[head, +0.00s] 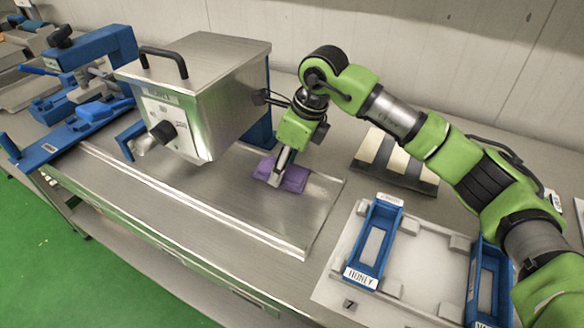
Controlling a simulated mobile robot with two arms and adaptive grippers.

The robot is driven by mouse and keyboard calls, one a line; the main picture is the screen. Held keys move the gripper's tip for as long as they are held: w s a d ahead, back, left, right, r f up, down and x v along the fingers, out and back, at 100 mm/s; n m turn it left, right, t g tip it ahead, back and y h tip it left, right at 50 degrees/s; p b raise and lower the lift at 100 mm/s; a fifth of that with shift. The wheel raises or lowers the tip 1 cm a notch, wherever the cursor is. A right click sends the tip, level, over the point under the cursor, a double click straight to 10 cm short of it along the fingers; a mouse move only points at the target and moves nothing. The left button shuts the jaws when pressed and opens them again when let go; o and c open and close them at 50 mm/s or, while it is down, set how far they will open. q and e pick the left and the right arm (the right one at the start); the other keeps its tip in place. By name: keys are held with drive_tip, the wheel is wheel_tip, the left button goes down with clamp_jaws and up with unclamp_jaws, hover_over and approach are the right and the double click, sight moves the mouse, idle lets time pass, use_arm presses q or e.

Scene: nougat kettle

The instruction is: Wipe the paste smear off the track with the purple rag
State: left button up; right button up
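The purple rag (294,180) lies bunched on the right part of the metal track (225,200), just right of the hopper box. My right gripper (275,178) comes down on the rag from above. Its fingers look close together, with the rag bulging out on both sides, so it appears shut on the rag. The rag looks to be touching the track. I cannot make out the paste smear; the rag and gripper cover part of the surface. My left gripper is not in view.
A metal hopper box (205,80) with a black knob stands over the track. A blue clamp device (80,100) is at left. At right are a striped board (390,160) and a white tray (412,270) with blue holders, one labelled HONEY (372,240). The track's front right is clear.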

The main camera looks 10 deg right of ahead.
drive_tip(key=shift+w+a+r, duration=0.2)
drive_tip(key=shift+a+r, duration=0.1)
drive_tip(key=shift+r, duration=0.05)
drive_tip(key=shift+d, duration=0.1)
